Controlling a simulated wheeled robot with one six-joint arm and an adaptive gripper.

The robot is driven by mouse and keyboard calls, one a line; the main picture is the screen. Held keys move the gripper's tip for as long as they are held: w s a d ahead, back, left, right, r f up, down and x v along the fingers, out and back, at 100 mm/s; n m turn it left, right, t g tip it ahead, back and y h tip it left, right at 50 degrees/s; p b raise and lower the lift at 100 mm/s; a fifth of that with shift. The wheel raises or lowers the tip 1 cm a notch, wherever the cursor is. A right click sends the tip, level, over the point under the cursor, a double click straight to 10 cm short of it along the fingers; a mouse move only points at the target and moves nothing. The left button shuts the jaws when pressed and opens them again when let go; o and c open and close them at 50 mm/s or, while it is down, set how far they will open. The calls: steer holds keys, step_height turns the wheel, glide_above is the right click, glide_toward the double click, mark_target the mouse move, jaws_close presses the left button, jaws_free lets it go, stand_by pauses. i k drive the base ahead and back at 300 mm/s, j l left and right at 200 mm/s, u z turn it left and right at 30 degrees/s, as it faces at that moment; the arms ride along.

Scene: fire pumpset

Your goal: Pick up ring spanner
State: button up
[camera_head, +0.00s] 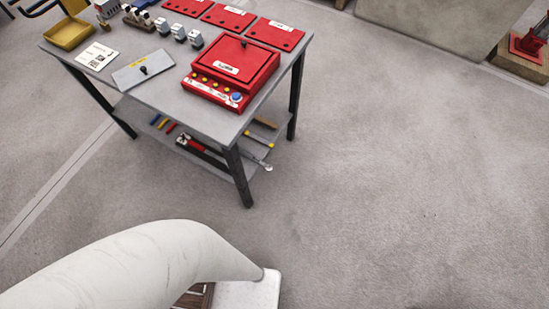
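A silver spanner-like tool (262,163) lies on the lower shelf of the grey table, with one end at the shelf's right edge. It may be the ring spanner, but it is too small to be sure of its ends. Part of it is hidden by the table leg. A red-handled tool (200,149) lies left of it on the same shelf. My white arm crosses the bottom left of the view, well in front of the table. My gripper is not in view.
The grey table (168,90) has dark legs. On top are a red control box (232,72), red plates (275,34), a grey plate (143,70) and a yellow tray (69,33). Small colored items (163,123) lie on the lower shelf. The floor right of the table is clear.

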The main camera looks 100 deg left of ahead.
mark_target(262, 163)
steer(key=i+l+u, duration=0.2)
steer(key=i, duration=0.15)
steer(key=i+l+u, duration=0.2)
steer(key=i, duration=0.15)
steer(key=i+j+u, duration=0.1)
steer(key=u, duration=0.3)
steer(key=i+u, duration=0.3)
steer(key=u, duration=0.15)
steer(key=i+l+u, duration=0.1)
steer(key=u, duration=0.3)
steer(key=i+l+u, duration=0.15)
steer(key=i+u, duration=0.15)
steer(key=u, duration=0.15)
steer(key=i+l+u, duration=0.1)
steer(key=i+u, duration=0.35)
steer(key=i+l+u, duration=0.2)
steer(key=u, duration=0.3)
steer(key=i+l+u, duration=0.3)
steer(key=u, duration=0.15)
steer(key=i+l+u, duration=0.1)
steer(key=l, duration=0.2)
